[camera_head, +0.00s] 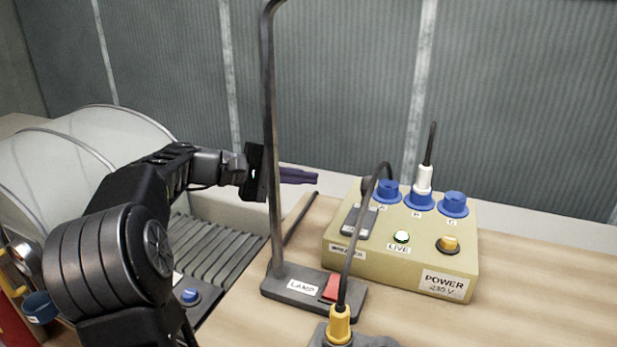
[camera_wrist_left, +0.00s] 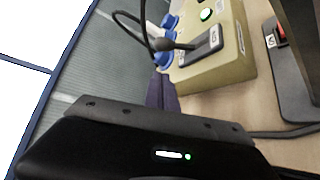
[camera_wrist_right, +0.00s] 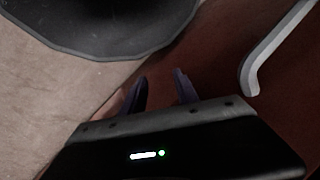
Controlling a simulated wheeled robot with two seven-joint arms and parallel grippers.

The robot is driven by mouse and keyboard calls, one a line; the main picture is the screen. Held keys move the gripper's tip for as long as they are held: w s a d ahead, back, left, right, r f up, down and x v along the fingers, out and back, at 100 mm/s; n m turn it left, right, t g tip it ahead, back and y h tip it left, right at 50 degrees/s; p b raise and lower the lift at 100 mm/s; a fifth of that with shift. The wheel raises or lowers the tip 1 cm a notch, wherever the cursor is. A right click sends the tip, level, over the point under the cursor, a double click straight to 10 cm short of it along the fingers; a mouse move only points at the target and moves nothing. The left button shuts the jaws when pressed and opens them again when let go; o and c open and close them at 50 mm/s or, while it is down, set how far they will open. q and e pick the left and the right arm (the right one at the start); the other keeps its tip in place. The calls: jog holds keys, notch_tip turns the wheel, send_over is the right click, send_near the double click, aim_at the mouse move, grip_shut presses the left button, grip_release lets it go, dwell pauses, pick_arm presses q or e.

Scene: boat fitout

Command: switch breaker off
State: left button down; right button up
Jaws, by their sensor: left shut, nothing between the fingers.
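The yellow-green power box (camera_head: 400,270) stands on the bench at the right. On its left top side is the dark grey breaker (camera_head: 360,221), partly behind a black cable; its lever position is not clear. The breaker also shows in the left wrist view (camera_wrist_left: 203,47). The green LIVE light (camera_head: 401,236) is lit. My left gripper (camera_head: 314,177) is shut and empty, behind the lamp post, up and left of the box and apart from the breaker. Its fingers show in the left wrist view (camera_wrist_left: 160,92). My right gripper (camera_wrist_right: 158,84) is open and empty, away from the box.
The lamp stand (camera_head: 270,140) rises in front of my left wrist; its base (camera_head: 290,298) has a red switch (camera_head: 331,287). A yellow plug (camera_head: 340,325) stands at the front.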

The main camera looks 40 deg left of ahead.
pick_arm(q)
jog(key=w+p, duration=0.1)
jog(key=p, duration=0.2)
jog(key=w+a+n+g+p, duration=0.1)
jog(key=p, duration=0.2)
jog(key=w+f+g+p, duration=0.1)
jog(key=p, duration=0.2)
jog(key=shift+w+a+n, duration=0.15)
jog(key=shift+w+n, duration=0.15)
jog(key=shift+w, duration=0.1)
